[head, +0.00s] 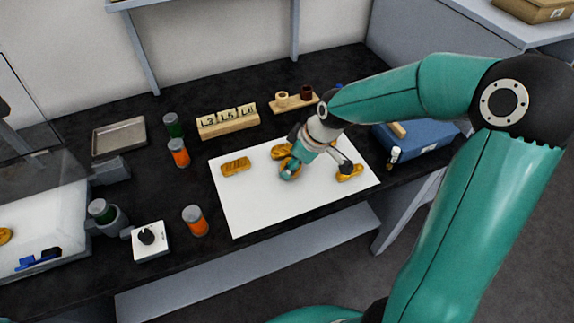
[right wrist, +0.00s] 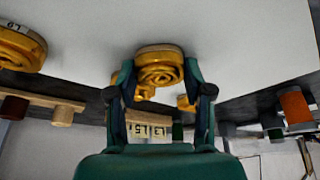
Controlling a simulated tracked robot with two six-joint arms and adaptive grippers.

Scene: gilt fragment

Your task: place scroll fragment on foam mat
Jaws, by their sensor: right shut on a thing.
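In the right wrist view a gold scroll fragment (right wrist: 158,72) with carved spirals sits between the two fingers of my right gripper (right wrist: 158,88), which is shut on it. In the head view this gripper (head: 290,168) is low over the right half of a white sheet, probably the foam mat (head: 255,205), and partly hides the gold pieces there. I cannot tell whether the held fragment touches the sheet. Other gold fragments lie at the sheet's left (head: 235,166) and right (head: 350,173). My left gripper is out of view.
Orange jars (head: 195,222), a numbered block holder (head: 228,122), a wooden stand (head: 296,101) and a metal tray (head: 119,137) stand around the sheet. A blue box (head: 420,139) is at right, a clear case (head: 40,215) at left. The sheet's front left is clear.

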